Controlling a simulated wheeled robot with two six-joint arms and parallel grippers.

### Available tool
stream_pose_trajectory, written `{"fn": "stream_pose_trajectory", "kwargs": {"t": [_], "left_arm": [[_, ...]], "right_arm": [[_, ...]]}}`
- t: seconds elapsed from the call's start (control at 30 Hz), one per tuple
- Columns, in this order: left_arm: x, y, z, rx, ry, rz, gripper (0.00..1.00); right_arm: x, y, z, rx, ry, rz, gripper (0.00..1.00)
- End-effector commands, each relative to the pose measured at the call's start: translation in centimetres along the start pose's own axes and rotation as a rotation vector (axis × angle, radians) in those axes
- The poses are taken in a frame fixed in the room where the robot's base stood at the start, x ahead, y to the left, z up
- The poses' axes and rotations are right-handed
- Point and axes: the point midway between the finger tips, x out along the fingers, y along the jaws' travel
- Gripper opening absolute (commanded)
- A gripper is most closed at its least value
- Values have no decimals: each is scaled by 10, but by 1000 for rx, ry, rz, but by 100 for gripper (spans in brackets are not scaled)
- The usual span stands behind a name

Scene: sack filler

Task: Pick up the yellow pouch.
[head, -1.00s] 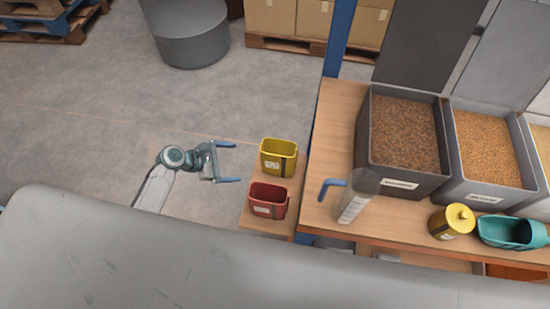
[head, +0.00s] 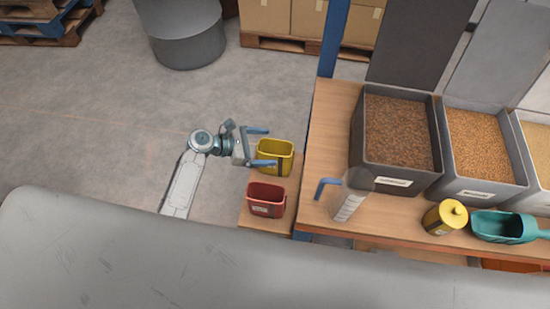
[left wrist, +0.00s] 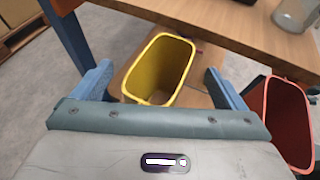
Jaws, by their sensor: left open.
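My right gripper is not in view.
A red pouch (head: 266,200) stands close beside the yellow one. The wooden table (head: 322,130) to the right holds grain bins (head: 397,178), a clear cylinder (head: 349,202), a yellow canister (head: 444,218) and a teal scoop (head: 503,226). Open floor lies left.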

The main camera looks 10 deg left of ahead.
Motion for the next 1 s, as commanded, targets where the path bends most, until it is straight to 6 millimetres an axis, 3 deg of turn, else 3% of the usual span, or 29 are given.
{"fn": "stream_pose_trajectory", "kwargs": {"t": [0.13, 0.37, 0.73, 1.0], "left_arm": [[13, 0, 0, 1, -1, 0, 94], [14, 0, -1, 1, 1, 0, 94], [14, 0, -1, 0, 1, 0, 23], [13, 0, 0, 1, 2, 0, 22]], "right_arm": [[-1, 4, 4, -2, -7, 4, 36], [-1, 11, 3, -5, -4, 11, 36], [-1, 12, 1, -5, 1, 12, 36], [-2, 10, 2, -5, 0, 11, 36]]}}
